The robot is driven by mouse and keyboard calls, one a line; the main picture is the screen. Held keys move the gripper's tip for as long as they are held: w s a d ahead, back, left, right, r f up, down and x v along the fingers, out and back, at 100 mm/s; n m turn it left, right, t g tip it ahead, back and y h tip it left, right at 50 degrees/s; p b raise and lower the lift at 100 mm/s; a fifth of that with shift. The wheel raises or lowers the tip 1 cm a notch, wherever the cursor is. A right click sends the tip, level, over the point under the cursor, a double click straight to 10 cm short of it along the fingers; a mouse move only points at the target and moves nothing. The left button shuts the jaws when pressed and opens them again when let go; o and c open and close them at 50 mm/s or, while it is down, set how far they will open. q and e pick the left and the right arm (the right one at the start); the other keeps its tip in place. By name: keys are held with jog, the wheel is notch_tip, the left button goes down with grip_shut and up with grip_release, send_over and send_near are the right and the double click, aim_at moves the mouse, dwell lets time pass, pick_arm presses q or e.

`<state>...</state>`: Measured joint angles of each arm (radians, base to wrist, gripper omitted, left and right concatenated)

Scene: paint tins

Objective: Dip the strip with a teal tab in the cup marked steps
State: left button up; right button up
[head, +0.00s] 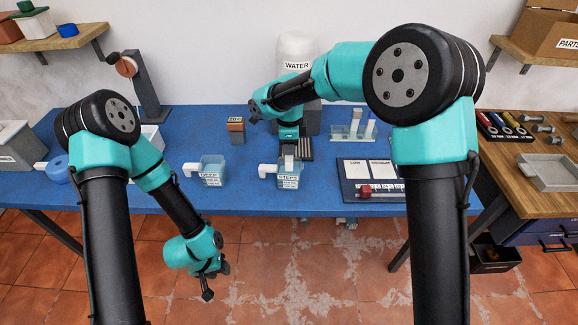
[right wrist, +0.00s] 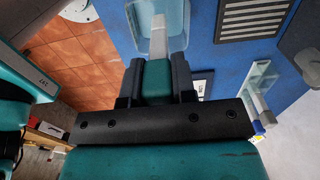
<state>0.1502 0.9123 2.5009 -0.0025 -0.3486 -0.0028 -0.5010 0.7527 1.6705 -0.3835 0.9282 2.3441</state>
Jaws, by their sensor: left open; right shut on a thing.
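My right gripper (head: 289,150) is above the cup marked STEPS (head: 288,181), near the middle of the table's front part. In the right wrist view the gripper (right wrist: 155,88) is shut on the teal tab (right wrist: 157,74) of a strip. The pale strip (right wrist: 158,36) points away from the jaws, and its end lies within the outline of the clear cup (right wrist: 178,22). How deep it reaches, and whether it touches liquid, I cannot tell. My left gripper (head: 207,291) is open and low, in front of the table edge, away from the cups.
A second handled cup (head: 212,171) stands left of the STEPS cup. A rack (head: 345,132) with pale strips is at the back right. A chart board (head: 373,171) with a red block lies right of the cup. A WATER container (head: 297,50) stands behind.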

jog(key=shift+r, duration=3.1)
jog(key=shift+r, duration=0.1)
jog(key=shift+r, duration=1.9)
